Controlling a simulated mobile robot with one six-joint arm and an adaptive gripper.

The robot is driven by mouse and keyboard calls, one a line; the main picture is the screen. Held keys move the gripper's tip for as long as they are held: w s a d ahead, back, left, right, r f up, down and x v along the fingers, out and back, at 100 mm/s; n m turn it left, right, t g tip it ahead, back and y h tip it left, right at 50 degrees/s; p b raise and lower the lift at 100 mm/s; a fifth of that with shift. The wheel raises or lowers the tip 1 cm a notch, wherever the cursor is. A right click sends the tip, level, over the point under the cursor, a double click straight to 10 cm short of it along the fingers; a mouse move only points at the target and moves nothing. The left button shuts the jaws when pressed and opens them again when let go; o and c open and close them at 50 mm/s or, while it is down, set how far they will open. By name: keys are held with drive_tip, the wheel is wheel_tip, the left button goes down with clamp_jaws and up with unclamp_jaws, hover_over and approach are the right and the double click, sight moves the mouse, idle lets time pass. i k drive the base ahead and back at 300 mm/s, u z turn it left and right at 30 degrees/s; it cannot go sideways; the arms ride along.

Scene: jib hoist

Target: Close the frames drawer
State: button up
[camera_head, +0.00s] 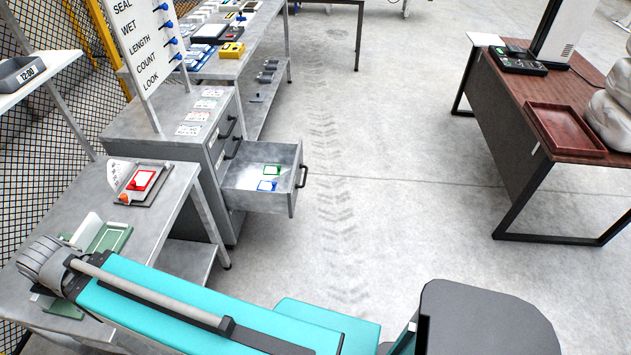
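The open drawer (256,201) sticks out to the right from a grey metal cabinet (226,165). My teal arm crosses the bottom left, well below the drawer in the picture. I cannot see my gripper's fingers.
A grey bench (172,215) with a red frame (141,182) and a green tray (110,238) stands left of the drawer. A brown desk (508,98) with a dark red tray (565,128) is at right. The floor (385,190) right of the drawer is clear.

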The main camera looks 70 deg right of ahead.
sight(238, 187)
drive_tip(key=k, duration=1.45)
drive_tip(key=z, duration=1.7)
drive_tip(key=i, duration=1.35)
